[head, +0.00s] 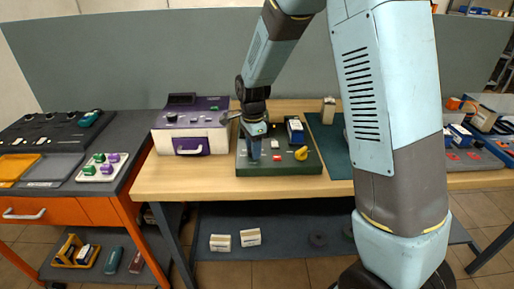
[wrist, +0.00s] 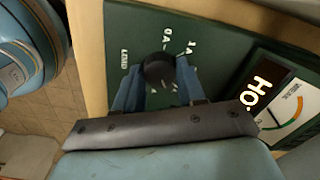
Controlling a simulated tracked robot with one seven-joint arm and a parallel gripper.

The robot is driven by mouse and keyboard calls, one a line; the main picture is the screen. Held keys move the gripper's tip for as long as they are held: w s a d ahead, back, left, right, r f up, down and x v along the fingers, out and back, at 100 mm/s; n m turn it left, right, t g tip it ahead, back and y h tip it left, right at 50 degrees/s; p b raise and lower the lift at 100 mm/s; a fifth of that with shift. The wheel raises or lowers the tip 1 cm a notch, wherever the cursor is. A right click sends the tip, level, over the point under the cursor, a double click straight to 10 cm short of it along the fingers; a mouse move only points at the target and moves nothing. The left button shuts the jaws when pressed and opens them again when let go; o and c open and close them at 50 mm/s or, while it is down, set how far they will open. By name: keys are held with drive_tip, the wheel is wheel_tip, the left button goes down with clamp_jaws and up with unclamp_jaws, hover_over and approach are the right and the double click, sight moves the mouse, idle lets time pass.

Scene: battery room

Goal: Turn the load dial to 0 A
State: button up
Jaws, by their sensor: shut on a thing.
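The load dial (wrist: 158,68) is a round black knob on the dark green tester panel (wrist: 215,40). White lettering beside it reads LOAD, 0A and 1A. In the wrist view my gripper (wrist: 158,88) has its two blue fingers on either side of the dial, shut on it. Which mark the dial's pointer faces cannot be told. In the head view my gripper (head: 254,152) reaches down onto the left part of the green tester (head: 285,169) and hides the dial.
A lit display (wrist: 268,88) and a needle gauge (wrist: 285,115) sit right of the dial. In the head view, a yellow knob (head: 301,154) and a blue battery (head: 295,130) are right of my gripper. A purple-and-white device (head: 191,130) stands to the left.

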drive_tip(key=shift+a, duration=0.2)
drive_tip(key=o, duration=1.1)
drive_tip(key=shift+c, duration=0.2)
drive_tip(key=shift+d, duration=0.1)
wheel_tip(320, 180, up, 14)
drive_tip(key=shift+f, duration=0.15)
